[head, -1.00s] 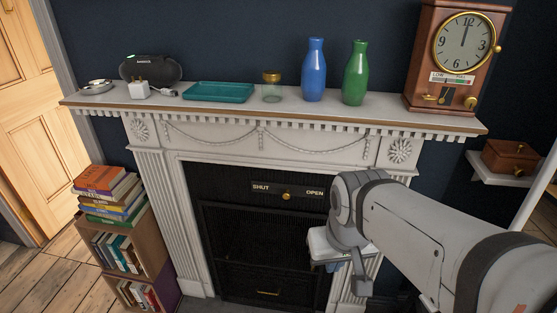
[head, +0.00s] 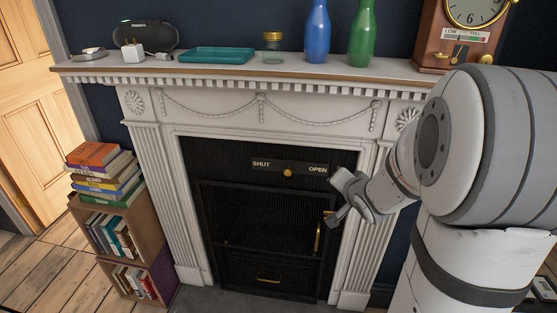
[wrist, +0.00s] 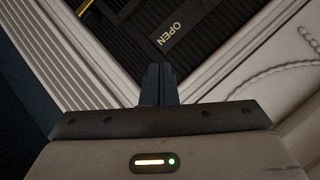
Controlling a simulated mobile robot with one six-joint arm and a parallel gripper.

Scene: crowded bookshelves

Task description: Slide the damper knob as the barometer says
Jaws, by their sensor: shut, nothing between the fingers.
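The damper knob (head: 288,173) is a small brass knob on a dark plate in the fireplace opening, about midway between the words SHUT and OPEN. My gripper (head: 334,204) is shut and empty, to the right of the knob and slightly below it, apart from it. In the wrist view the closed fingers (wrist: 160,84) point at the dark firebox beside the word OPEN; the knob cannot be made out there. No instrument is clearly a barometer. A wooden clock (head: 465,30) on the mantel has a LOW to FULL strip; its top is cut off and its reading is too small to tell.
The mantel shelf (head: 170,70) overhangs the opening and holds a teal tray (head: 217,55), a jar (head: 272,48), a blue bottle (head: 317,32) and a green bottle (head: 363,35). A brass handle (head: 318,240) stands at the right of the firebox. Books (head: 105,170) are stacked at left.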

